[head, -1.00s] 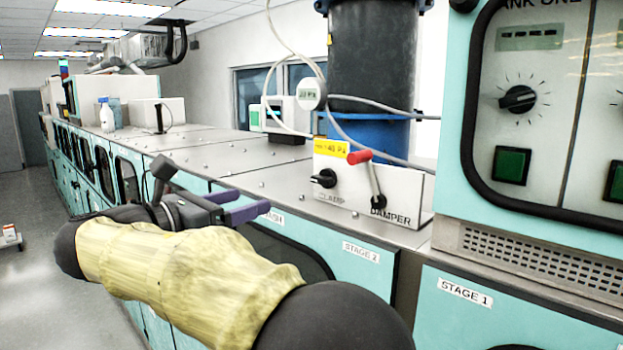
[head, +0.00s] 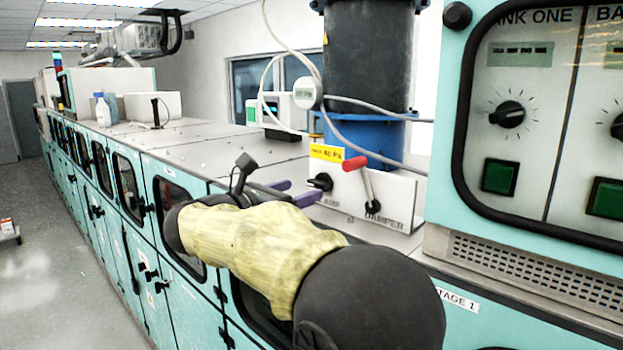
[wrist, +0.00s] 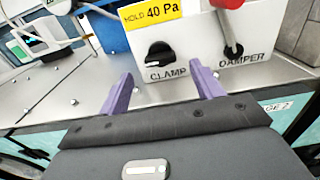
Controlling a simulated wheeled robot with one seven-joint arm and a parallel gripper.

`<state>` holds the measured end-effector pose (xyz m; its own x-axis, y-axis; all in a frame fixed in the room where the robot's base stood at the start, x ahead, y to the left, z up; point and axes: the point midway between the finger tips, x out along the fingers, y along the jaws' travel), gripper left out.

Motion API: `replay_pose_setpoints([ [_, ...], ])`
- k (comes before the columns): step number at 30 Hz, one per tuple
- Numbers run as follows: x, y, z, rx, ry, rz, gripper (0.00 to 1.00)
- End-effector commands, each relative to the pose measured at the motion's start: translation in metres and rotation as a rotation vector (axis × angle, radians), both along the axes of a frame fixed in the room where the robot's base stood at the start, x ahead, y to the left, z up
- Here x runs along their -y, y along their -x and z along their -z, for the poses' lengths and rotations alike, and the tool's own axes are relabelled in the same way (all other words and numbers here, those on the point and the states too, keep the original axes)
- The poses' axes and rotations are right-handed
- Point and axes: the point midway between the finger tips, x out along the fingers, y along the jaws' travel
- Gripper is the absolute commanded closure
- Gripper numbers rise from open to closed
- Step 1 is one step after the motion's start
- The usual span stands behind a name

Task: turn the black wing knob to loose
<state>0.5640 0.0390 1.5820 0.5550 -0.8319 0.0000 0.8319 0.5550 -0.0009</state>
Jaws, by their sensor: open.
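The black wing knob (wrist: 159,54) sits on the white panel above the word CLAMP in the wrist view. In the head view the knob (head: 321,182) is at the panel's left part, just beyond my fingertips. My gripper (wrist: 163,88) is open, with its two purple fingers apart and nothing between them. In the wrist view the knob appears between and a little beyond the fingertips, not touched as far as I can see. In the head view my gripper (head: 296,193) points at the panel from the left.
The red-handled damper lever (head: 355,164) stands right of the knob, and in the wrist view its shaft (wrist: 229,32) is near the right finger. A yellow 40 Pa label (wrist: 152,13) is above the knob. The metal worktop (head: 200,150) is mostly clear. Hoses hang behind the panel.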

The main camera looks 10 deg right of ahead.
Motion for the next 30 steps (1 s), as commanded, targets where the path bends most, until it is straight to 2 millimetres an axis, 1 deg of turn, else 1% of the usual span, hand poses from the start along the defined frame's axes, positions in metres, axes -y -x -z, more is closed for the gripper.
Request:
replay_pose_setpoints([
  [1, 0.009, -0.005, -0.003, -0.001, 0.001, 0.005, 0.34],
  [3, 0.019, -0.012, -0.003, -0.001, 0.001, 0.003, 0.34],
  [9, 0.038, -0.025, -0.001, 0.0, 0.0, 0.001, 0.34],
  [12, 0.041, -0.027, 0.0, 0.0, 0.0, 0.0, 0.34],
  [19, 0.041, -0.027, 0.0, 0.0, 0.0, 0.0, 0.34],
  [20, 0.041, -0.027, 0.0, 0.0, 0.0, 0.0, 0.38],
  [21, 0.041, -0.027, 0.0, 0.0, 0.0, 0.0, 0.46],
  [26, 0.041, -0.027, 0.0, 0.001, -0.001, -0.001, 0.77],
  [27, 0.04, -0.027, 0.0, 0.001, -0.001, -0.001, 0.79],
  [30, 0.04, -0.027, 0.0, 0.002, -0.001, -0.001, 0.79],
])
